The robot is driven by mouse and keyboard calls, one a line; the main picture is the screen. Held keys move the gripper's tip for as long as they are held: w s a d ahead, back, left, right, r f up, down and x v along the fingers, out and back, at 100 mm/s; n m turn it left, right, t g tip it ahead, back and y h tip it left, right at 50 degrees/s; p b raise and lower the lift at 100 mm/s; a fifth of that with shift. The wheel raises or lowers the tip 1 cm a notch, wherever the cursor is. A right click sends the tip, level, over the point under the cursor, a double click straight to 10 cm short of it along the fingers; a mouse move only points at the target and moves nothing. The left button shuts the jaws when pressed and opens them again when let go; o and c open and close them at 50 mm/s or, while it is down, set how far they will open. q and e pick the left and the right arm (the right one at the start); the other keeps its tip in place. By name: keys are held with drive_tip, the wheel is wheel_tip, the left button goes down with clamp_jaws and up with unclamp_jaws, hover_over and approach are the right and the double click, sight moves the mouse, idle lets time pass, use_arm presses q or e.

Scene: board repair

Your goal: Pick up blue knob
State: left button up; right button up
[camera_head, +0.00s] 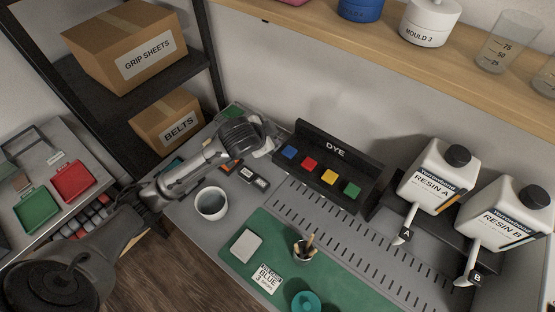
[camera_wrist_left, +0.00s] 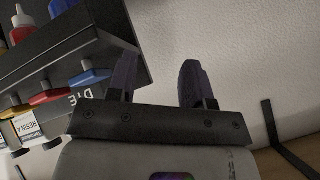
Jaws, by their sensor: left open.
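The blue knob (camera_head: 290,152) is the leftmost of the coloured knobs on the front of the black DYE rack (camera_head: 337,150). In the left wrist view the blue knob (camera_wrist_left: 88,78) shows at the left, on the rack's edge, close beside the nearer finger. My left gripper (camera_head: 264,147) is just left of the rack's left end in the head view. In the left wrist view its dark fingers (camera_wrist_left: 159,70) stand apart with only pale wall seen between them. The knob is outside the fingers, and nothing is held. My right gripper is not in view.
Red (camera_head: 309,163), yellow (camera_head: 329,176) and green (camera_head: 351,190) knobs sit right of the blue one. Resin bottles (camera_head: 437,180) stand right.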

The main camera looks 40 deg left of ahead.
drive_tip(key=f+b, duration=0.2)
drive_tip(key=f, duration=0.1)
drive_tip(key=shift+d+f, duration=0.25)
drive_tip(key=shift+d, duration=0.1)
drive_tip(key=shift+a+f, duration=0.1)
use_arm(q)
drive_tip(key=w+a+f+g+h, duration=0.1)
drive_tip(key=w+a+f, duration=0.1)
drive_tip(key=f, duration=0.3)
drive_tip(key=w+a+f+h, duration=0.1)
drive_tip(key=w+a+f, duration=0.1)
drive_tip(key=w+f, duration=0.2)
drive_tip(key=w+a+f+n+g+h+b, duration=0.1)
drive_tip(key=w+a+f+h, duration=0.1)
drive_tip(key=f, duration=0.5)
drive_tip(key=shift+w+a+f+g, duration=0.3)
drive_tip(key=shift+w+a, duration=0.2)
drive_tip(key=shift+w, duration=0.25)
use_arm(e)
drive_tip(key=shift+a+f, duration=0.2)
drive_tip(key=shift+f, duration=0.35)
use_arm(q)
drive_tip(key=shift+b+x, duration=0.6)
drive_tip(key=shift+x, duration=2.1)
drive_tip(key=shift+a, duration=0.1)
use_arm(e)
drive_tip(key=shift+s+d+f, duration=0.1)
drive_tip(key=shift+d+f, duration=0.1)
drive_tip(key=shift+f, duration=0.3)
